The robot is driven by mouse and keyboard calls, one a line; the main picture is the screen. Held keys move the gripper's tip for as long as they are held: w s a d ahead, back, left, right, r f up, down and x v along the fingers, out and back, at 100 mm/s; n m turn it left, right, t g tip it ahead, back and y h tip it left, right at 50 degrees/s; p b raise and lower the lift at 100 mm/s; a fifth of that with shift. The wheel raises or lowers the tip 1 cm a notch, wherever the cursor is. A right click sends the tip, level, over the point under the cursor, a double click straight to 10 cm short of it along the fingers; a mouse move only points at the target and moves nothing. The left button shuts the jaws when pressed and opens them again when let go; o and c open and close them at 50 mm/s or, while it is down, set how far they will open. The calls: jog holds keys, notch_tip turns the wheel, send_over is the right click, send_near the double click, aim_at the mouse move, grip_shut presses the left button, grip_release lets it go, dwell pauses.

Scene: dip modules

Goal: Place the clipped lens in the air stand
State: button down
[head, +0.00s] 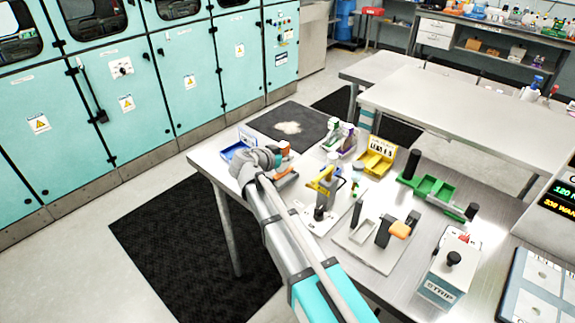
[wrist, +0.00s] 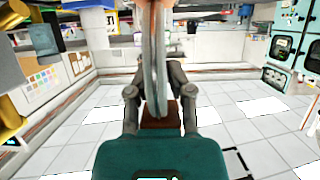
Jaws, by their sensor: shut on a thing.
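My gripper (wrist: 160,98) is shut on the clipped lens (wrist: 155,65). In the wrist view the lens is a thin grey disc seen edge-on, upright between the fingers. Brown-orange pieces show above it and low between the fingers. In the head view my arm reaches over the left part of the metal table, and the gripper there is mostly hidden by my own wrist. An orange-brown piece (head: 285,147) shows just beyond my wrist. I cannot tell which fixture is the air stand.
A yellow-topped fixture (head: 322,187) stands right of my wrist. A grey plate (head: 365,258) carries dark posts and an orange piece. A yellow holder (head: 377,157), a green tray (head: 433,186) and a blue tray (head: 232,150) are also on the table. A grey box (head: 447,272) stands front right.

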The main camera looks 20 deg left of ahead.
aim_at(287, 164)
jog(key=shift+f, duration=0.1)
jog(key=shift+w+a+f+b, duration=0.15)
jog(key=shift+w+f+b, duration=0.3)
jog(key=shift+b, duration=0.2)
jog(key=shift+f+b, duration=1.4)
jog(key=shift+f, duration=0.05)
jog(key=shift+f, duration=0.15)
jog(key=c, duration=0.5)
grip_release()
jog(key=shift+s+r, duration=0.1)
jog(key=shift+r, duration=0.15)
jog(key=p+v, duration=0.4)
jog(key=v, duration=0.8)
jog(key=shift+p, duration=0.35)
